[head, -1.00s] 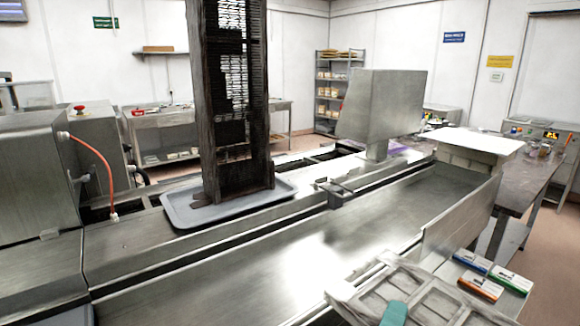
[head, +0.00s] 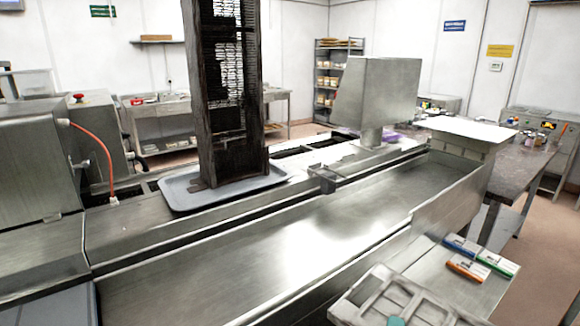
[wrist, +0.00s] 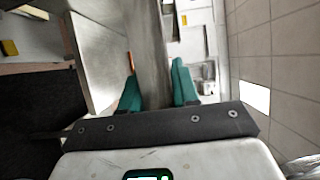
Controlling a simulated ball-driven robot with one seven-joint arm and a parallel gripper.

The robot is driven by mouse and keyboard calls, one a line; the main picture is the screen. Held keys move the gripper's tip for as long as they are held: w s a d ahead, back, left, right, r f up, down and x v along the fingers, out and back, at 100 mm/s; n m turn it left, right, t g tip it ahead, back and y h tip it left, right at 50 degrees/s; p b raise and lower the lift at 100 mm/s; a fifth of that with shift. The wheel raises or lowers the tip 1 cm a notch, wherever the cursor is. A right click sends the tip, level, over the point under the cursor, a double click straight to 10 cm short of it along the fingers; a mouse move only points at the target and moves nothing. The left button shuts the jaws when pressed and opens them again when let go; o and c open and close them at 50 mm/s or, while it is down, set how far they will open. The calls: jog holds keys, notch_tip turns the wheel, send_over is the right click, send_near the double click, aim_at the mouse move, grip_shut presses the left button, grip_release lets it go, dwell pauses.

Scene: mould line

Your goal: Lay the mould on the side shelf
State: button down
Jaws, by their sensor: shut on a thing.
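The mould (head: 352,306) is a pale grey tray with several compartments at the bottom edge of the head view, partly cut off. My gripper (wrist: 156,92) has teal fingers, shut on the mould; in the wrist view the mould is a grey slab (wrist: 152,45) running up between them. In the head view a bit of teal finger shows on the mould at the bottom edge. The side shelf (head: 432,268) is a flat metal surface on the outer right side of the line, beyond the mould in the picture. The mould appears held near its front end; whether they touch is unclear.
Three small boxes, blue (head: 461,245), orange (head: 467,268) and green (head: 497,263), lie on the shelf's right part. Its left part is bare. The raised metal wall (head: 452,210) of the line borders the shelf. A dark tower (head: 229,150) stands on a grey tray (head: 180,190).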

jog(key=w+d+f+n+t+y, duration=0.1)
jog(key=d+f+n+y, duration=0.1)
jog(key=f, duration=0.9)
jog(key=shift+d+y, duration=0.5)
